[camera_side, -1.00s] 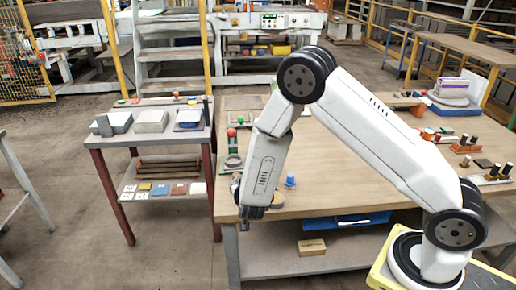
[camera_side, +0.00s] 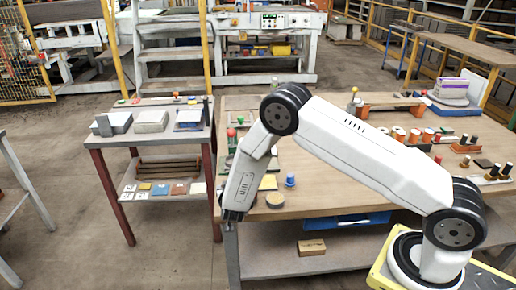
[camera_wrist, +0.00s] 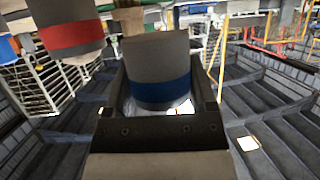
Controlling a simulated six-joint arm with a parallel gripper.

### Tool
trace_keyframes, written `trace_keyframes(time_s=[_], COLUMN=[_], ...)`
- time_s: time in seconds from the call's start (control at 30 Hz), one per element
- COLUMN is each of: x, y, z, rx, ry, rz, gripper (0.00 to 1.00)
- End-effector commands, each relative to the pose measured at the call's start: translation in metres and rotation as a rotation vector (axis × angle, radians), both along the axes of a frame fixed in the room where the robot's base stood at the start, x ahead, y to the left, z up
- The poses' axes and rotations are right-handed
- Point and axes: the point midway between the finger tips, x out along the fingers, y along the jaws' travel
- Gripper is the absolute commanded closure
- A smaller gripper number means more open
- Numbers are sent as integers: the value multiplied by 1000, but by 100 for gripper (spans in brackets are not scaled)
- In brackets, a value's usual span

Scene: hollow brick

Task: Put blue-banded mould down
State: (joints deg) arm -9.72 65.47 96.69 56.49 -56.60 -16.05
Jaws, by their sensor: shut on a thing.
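The blue-banded mould (camera_wrist: 158,62) is a dark grey cylinder with a blue band near its lower end. In the wrist view it sits between the two fingers of my gripper (camera_wrist: 161,88), which is shut on it. In the side view my gripper (camera_side: 232,214) hangs low at the left front corner of the wooden table (camera_side: 340,165). The mould cannot be made out clearly there. A red-banded grey cylinder (camera_wrist: 70,25) shows at the upper left of the wrist view, apart from the held mould.
A small blue-topped piece (camera_side: 290,180), a tan disc (camera_side: 275,200) and a yellow pad (camera_side: 268,183) lie near my forearm. Several coloured pieces fill the table's right side.

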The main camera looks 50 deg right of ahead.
Motion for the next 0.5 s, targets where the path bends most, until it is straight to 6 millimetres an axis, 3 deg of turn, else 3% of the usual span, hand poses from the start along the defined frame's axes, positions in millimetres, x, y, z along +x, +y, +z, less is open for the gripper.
trace_keyframes(time_s=[0.27,0.5], x=[10,11], y=[-1,-1], z=[-11,-33], rx=[-1,0], ry=[-3,-2], rz=[0,1], gripper=[100,100])
